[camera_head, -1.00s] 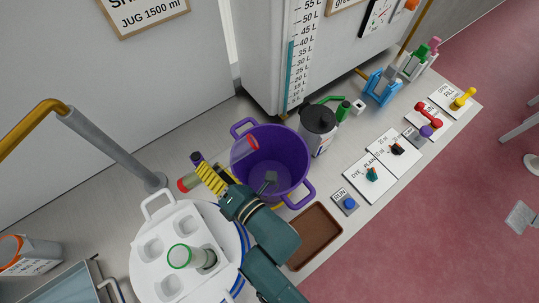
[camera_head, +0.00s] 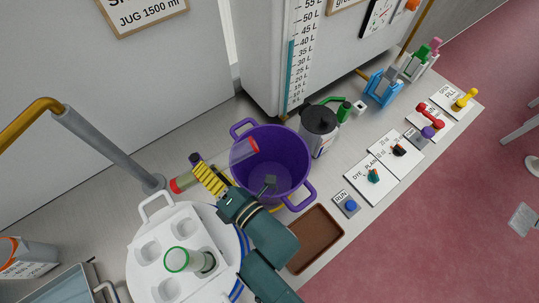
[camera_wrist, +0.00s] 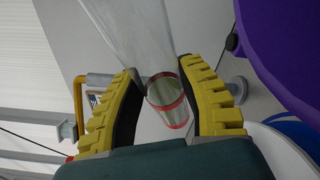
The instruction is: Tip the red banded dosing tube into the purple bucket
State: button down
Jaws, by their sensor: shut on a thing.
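The red banded dosing tube is clear, with a red band (camera_head: 251,147) at one end and a red end (camera_head: 181,184) at the other in the head view. My gripper (camera_head: 208,176) has yellow ribbed fingers and is shut on the tube between those ends. The tube is tilted, its right end over the purple bucket (camera_head: 291,160). The bucket stands upright on the bench with two side handles. In the wrist view the tube's red-ringed end (camera_wrist: 167,92) shows between the fingers, and the bucket's purple wall (camera_wrist: 290,50) is at upper right. Any contents of the tube cannot be made out.
A white rack (camera_head: 160,225) with a green-rimmed tube (camera_head: 180,260) stands at front left. A brown tray (camera_head: 318,235) lies right of my arm. A grey-and-white container (camera_head: 318,130) stands close behind the bucket. Cards and coloured knobs cover the bench at right.

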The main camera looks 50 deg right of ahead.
aim_at(214, 166)
jog(key=shift+s+d+r+m+t+b, duration=0.3)
jog(key=shift+d+m+t+b, duration=0.15)
jog(key=shift+m+b, duration=0.35)
dwell(0.4)
jog(key=shift+d+r+m+t+h+p, duration=0.1)
jog(key=shift+r+m+t+h+p, duration=0.25)
jog(key=shift+r+m, duration=0.6)
jog(key=shift+s+d+r+m+b, duration=0.15)
jog(key=shift+m+b, duration=0.45)
jog(key=shift+m, duration=0.35)
dwell(0.7)
jog(key=shift+s+d+r+m+t+h+b, duration=0.15)
jog(key=shift+r+m+t+h+b, duration=0.25)
jog(key=shift+b, duration=0.45)
jog(key=shift+s+d+r+m+t+h+b, duration=0.1)
jog(key=shift+d+r+m+h+b, duration=0.05)
jog(key=shift+r+m+b, duration=0.55)
jog(key=shift+s+d+r+m+h+b, duration=0.2)
jog(key=shift+d+r+m+h+b, duration=0.3)
jog(key=shift+m+b, duration=0.55)
jog(key=shift+s+d+r+m+h+b, duration=0.2)
jog(key=shift+r+m+b, duration=0.45)
jog(key=shift+b, duration=0.7)
